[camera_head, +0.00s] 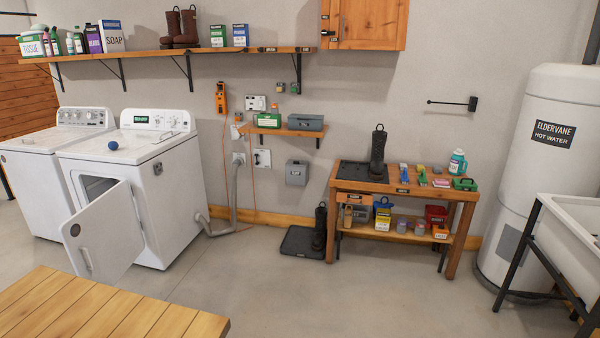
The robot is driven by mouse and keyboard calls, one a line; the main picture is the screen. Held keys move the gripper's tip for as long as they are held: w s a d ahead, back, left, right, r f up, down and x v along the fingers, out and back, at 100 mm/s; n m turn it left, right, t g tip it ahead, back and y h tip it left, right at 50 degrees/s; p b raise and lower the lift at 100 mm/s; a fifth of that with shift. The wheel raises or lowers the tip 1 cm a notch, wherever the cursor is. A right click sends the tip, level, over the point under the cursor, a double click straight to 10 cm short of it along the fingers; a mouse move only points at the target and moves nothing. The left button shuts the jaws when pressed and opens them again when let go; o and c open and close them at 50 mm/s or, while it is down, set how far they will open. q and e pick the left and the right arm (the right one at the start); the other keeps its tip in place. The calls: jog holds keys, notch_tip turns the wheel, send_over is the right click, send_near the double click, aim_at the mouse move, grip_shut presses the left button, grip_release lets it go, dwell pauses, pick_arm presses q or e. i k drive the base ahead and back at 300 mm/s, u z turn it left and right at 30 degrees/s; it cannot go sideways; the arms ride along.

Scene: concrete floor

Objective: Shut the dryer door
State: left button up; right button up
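The dryer (178,205) is the right one of two white machines at the left of the head view. Its front door (103,232) stands wide open, swung out toward the camera, with a grey handle (86,259) near its free edge. The dark opening shows a little behind the door; most of the inside is hidden. A small blue ball (113,145) lies on the dryer's top. Neither of my grippers is in view.
A wooden slatted table (110,310) fills the lower left, close to the door. A black boot tray (297,243) lies on the floor. The concrete floor (260,285) between is clear.

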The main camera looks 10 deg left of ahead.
aim_at(101, 241)
jog(key=i, duration=2.6)
jog(key=u, duration=2.55)
jog(key=i, duration=0.4)
jog(key=u, duration=2.45)
